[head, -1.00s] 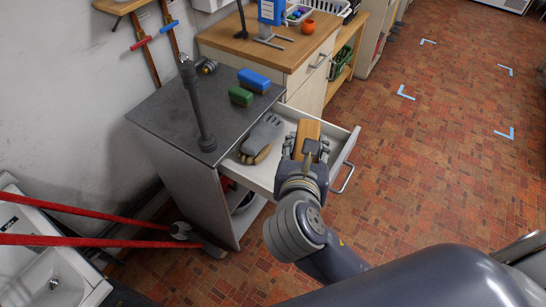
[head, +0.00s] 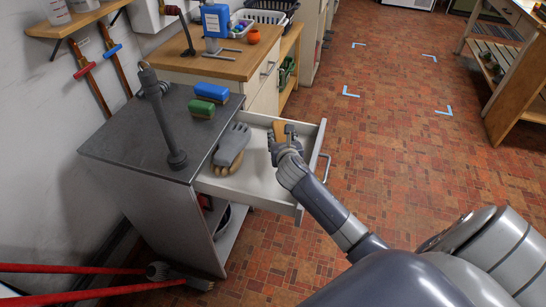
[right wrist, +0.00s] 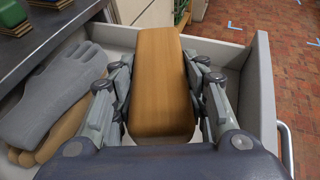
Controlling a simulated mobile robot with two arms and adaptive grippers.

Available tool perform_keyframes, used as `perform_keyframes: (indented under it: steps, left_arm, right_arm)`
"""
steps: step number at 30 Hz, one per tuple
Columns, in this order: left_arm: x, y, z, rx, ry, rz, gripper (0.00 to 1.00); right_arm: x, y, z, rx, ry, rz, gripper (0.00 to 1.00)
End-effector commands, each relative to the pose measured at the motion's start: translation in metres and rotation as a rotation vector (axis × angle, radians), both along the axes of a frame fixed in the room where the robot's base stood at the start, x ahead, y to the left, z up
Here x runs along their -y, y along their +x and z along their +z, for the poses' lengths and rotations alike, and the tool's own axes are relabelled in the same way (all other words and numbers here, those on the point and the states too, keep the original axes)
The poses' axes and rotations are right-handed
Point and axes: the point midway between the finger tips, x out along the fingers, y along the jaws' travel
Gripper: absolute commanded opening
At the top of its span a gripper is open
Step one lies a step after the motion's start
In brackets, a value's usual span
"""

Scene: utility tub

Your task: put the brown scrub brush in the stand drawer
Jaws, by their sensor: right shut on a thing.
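The brown scrub brush (right wrist: 160,85) is a wooden block between the fingers of my right gripper (right wrist: 162,100), which is shut on it. In the head view the brush (head: 279,130) and right gripper (head: 284,139) are over the open stand drawer (head: 262,188), within its walls. The gripper hides part of the brush, and I cannot tell whether the brush touches the drawer floor. Grey and tan gloves (head: 231,147) lie at the drawer's left side. My left gripper is not in view.
The dark stand top (head: 130,140) holds a grey pipe post (head: 165,120), a blue brush (head: 211,92) and a green brush (head: 201,108). A wooden-topped cabinet (head: 240,58) stands behind. Red-handled tools (head: 70,268) reach in at lower left.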

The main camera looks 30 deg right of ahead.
Motion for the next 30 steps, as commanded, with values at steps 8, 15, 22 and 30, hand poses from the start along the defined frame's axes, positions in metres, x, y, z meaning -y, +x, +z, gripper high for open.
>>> perform_keyframes:
  steps: [8, 15, 22, 30]
  left_arm:
    - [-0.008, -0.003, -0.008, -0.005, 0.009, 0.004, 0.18]
    - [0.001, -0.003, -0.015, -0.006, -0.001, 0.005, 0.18]
    - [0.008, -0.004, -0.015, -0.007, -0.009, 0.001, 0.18]
    - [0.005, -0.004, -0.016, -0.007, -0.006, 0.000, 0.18]
  right_arm:
    - [-0.001, 0.000, -0.034, 0.000, 0.001, 0.000, 0.15]
    - [-0.001, 0.000, -0.062, 0.001, 0.000, 0.001, 0.15]
    - [-0.001, 0.000, -0.062, 0.002, -0.002, 0.001, 0.15]
    - [-0.001, 0.000, -0.065, 0.001, -0.002, 0.002, 0.61]
